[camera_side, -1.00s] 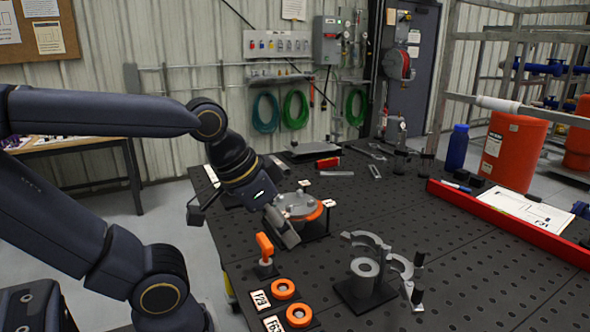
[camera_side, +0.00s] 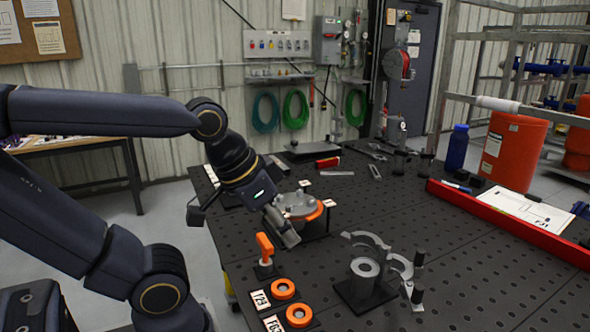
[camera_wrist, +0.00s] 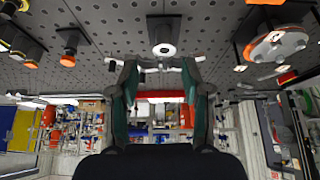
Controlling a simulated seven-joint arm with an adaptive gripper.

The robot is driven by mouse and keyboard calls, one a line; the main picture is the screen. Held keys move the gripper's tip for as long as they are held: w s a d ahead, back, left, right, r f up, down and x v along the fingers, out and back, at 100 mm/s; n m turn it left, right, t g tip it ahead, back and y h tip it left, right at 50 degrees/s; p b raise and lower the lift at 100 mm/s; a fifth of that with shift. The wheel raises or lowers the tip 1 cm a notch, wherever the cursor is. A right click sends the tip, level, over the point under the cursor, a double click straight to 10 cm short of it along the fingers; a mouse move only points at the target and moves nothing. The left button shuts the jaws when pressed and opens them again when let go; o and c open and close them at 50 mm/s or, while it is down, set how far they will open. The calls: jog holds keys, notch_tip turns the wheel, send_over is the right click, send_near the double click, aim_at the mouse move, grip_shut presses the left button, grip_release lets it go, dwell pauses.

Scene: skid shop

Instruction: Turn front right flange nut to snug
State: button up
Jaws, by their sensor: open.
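The flange assembly, a grey disc with studs on an orange-rimmed base (camera_side: 299,206), stands on the perforated black table in the side view. It also shows at the upper right of the wrist view (camera_wrist: 277,46). The single nuts are too small to tell apart, so I cannot pick out the front right one. My gripper (camera_side: 288,236) tilts down just in front of the flange in the side view and overlaps part of it; touching or apart cannot be told. In the wrist view my gripper's two fingers (camera_wrist: 160,70) are spread, with nothing held between them.
An orange-handled tool (camera_side: 264,247) and orange rings (camera_side: 283,289) sit at the table's near left. The table between is mostly clear.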

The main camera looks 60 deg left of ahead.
jog(key=w+a+r+n+g, duration=0.2)
jog(key=w+a+r+n, duration=0.6)
jog(key=w+r+n, duration=0.3)
jog(key=n+g, duration=0.4)
jog(key=n, duration=0.3)
send_over(290, 206)
notch_tip(290, 206, down, 9)
notch_tip(290, 206, down, 16)
jog(key=shift+f, duration=0.15)
grip_shut()
